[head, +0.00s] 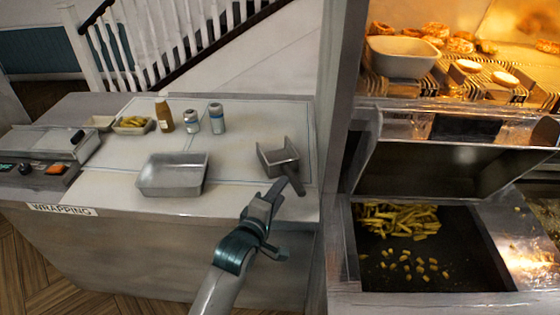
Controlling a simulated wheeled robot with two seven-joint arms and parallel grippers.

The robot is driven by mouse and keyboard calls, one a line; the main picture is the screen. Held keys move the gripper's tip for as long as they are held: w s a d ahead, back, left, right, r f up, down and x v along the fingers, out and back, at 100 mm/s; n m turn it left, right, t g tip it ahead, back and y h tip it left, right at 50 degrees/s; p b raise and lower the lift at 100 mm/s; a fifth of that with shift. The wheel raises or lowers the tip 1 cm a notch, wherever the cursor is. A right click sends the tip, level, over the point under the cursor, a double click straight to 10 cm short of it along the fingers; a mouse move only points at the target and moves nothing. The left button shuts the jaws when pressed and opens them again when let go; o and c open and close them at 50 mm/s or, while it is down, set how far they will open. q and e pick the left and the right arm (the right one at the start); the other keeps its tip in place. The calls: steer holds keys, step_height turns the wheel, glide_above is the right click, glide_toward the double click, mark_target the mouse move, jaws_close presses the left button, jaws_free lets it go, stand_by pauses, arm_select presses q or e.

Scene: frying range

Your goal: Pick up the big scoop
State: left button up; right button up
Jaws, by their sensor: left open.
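The big scoop (277,155) is a grey metal scoop lying on the right part of the white wrapping counter. Its dark handle (295,181) points toward the counter's front right edge. My left gripper (278,189) is open, just in front of and beside the handle. From this view I cannot tell whether a finger touches the handle or whether it lies between the fingers. My right gripper does not show.
A metal tray (172,188) stands left of the scoop. A sauce bottle (164,114), two shakers (216,118) and a tray of chips (132,125) stand behind. A metal post (345,120) and the chip bin (420,265) are on the right.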

mark_target(291, 179)
arm_select(q)
steer(key=shift+p+x, duration=0.3)
steer(key=shift+x, duration=1.35)
steer(key=shift+s, duration=0.1)
steer(key=shift+w+d+p, duration=0.35)
steer(key=shift+w+p, duration=0.1)
steer(key=shift+w, duration=0.05)
steer(key=p+x, duration=0.1)
steer(key=x, duration=0.1)
steer(key=shift+w+d, duration=0.25)
steer(key=shift+d, duration=0.05)
steer(key=shift+w+d+f, duration=0.25)
steer(key=shift+w+f, duration=0.05)
steer(key=shift+w, duration=0.35)
jaws_close()
